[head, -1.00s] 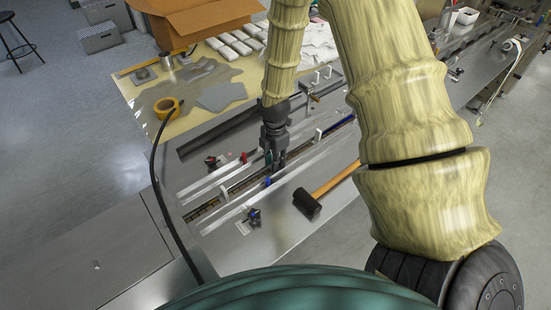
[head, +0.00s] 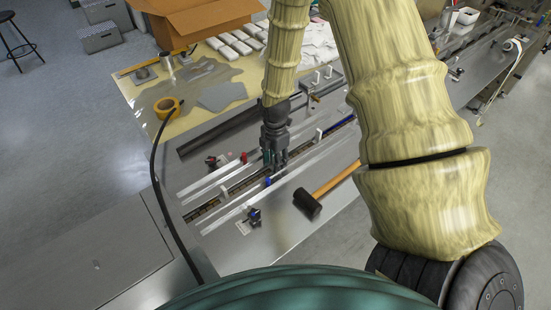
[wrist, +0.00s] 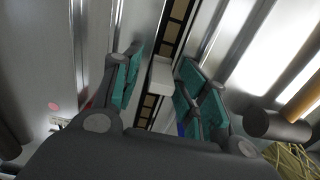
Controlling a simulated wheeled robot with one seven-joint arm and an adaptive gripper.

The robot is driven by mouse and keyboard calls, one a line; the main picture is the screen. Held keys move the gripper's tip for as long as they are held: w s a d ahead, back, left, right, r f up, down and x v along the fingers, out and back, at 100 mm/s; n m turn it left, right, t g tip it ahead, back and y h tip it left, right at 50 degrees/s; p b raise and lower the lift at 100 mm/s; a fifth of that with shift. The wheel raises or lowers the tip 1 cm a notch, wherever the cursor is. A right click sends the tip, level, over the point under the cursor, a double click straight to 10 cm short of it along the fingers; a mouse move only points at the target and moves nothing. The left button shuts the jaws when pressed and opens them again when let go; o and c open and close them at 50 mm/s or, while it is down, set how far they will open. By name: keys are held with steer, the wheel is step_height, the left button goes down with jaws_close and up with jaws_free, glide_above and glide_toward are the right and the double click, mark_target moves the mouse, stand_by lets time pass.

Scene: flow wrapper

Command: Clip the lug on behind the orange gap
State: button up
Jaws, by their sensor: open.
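My gripper (head: 274,166) is open, low over the chain channel of the wrapper's infeed. In the wrist view its teal-padded fingers (wrist: 158,88) stand on either side of a white lug (wrist: 160,75), with a visible space to the pads. The lug sits over the dark chain with tan links (wrist: 172,32); whether it is seated on the chain cannot be told. In the head view the fingers hide this lug. Another white lug (head: 319,134) stands farther up the channel. I cannot make out an orange gap in either view.
Metal rails (head: 222,180) flank the channel. A black-headed mallet (head: 307,202) with a wooden handle lies to the right. A small black and blue fitting (head: 254,216) is in front. Orange tape (head: 167,108) and a cardboard box (head: 195,22) are on the table behind.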

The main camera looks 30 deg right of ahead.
step_height(320, 180, up, 12)
stand_by(0.7)
stand_by(0.5)
